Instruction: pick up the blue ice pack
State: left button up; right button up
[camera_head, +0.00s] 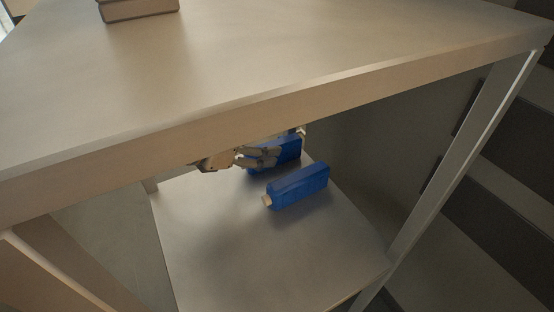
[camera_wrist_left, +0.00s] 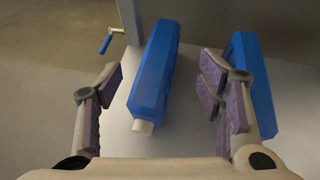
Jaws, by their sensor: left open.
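Two blue ice packs lie on the lower shelf, each a long block. In the head view the farther ice pack (camera_head: 290,147) is partly hidden behind my left gripper (camera_head: 260,156). The nearer ice pack (camera_head: 300,187) has a pale cap towards the left. In the left wrist view one ice pack (camera_wrist_left: 155,72) lies between the spread fingers of my left gripper (camera_wrist_left: 165,95), with clear gaps on both sides. The other ice pack (camera_wrist_left: 257,85) is at the right, partly behind the right finger. My left gripper is open and empty. My right gripper is out of view.
The table's upper top (camera_head: 250,60) overhangs the lower shelf (camera_head: 220,240), with a leg (camera_head: 465,150) at the right. A box (camera_head: 138,9) sits on the upper top. A small blue-handled crank (camera_wrist_left: 107,42) shows beyond the shelf. The front of the lower shelf is clear.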

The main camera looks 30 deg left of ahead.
aim_at(271, 144)
pick_arm(q)
jog(key=b+x, duration=0.2)
jog(key=x, duration=0.3)
jog(key=shift+a+f+b, duration=0.1)
jog(key=shift+a+b, duration=0.05)
jog(key=shift+b, duration=0.15)
jog(key=shift+w, duration=0.1)
jog(key=shift+c, duration=0.2)
grip_shut()
